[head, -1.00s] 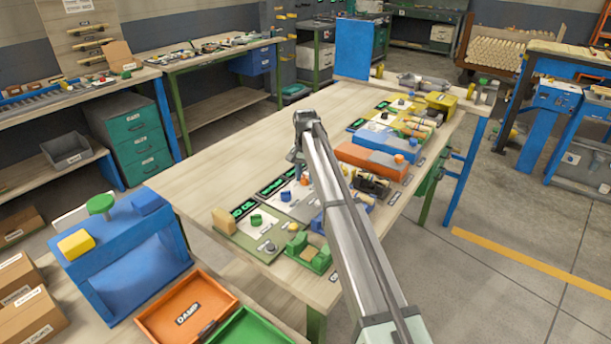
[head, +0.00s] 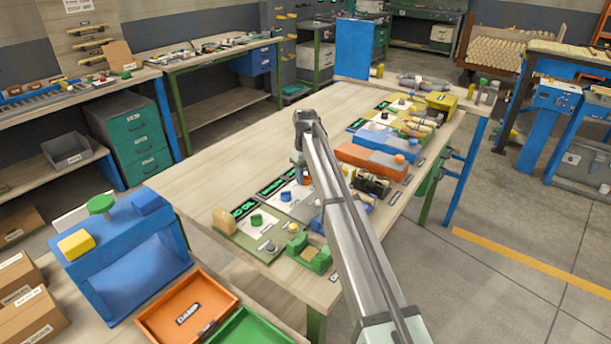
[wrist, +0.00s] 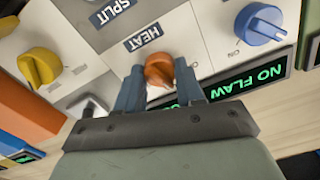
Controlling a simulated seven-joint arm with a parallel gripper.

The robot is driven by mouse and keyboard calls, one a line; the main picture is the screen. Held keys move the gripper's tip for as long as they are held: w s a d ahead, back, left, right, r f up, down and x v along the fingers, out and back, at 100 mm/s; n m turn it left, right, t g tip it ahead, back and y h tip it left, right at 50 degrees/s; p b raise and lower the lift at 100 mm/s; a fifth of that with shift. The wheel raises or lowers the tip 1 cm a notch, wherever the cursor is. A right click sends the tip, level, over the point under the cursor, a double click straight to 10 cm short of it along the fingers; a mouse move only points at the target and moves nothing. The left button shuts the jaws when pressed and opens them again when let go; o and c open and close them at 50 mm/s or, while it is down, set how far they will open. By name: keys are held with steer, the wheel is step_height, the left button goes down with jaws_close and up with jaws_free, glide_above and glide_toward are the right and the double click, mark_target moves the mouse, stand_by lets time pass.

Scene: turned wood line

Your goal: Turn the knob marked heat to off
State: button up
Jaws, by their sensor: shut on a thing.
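The knob's pointer and any off mark are hidden or too small to read.
A blue knob (wrist: 260,24) and a yellow knob (wrist: 40,67) stand on neighbouring panels to either side. A green-lettered NO FLAW display (wrist: 250,78) lies close by. In the head view, the wooden table (head: 262,130) is bare left of the panels.

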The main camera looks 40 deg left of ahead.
steer(key=n, duration=0.4)
steer(key=shift+n, duration=1.8)
steer(key=o, duration=1)
steer(key=shift+o, duration=0.2)
steer(key=shift+r, duration=0.1)
step_height(320, 180, up, 14)
steer(key=shift+f, duration=0.2)
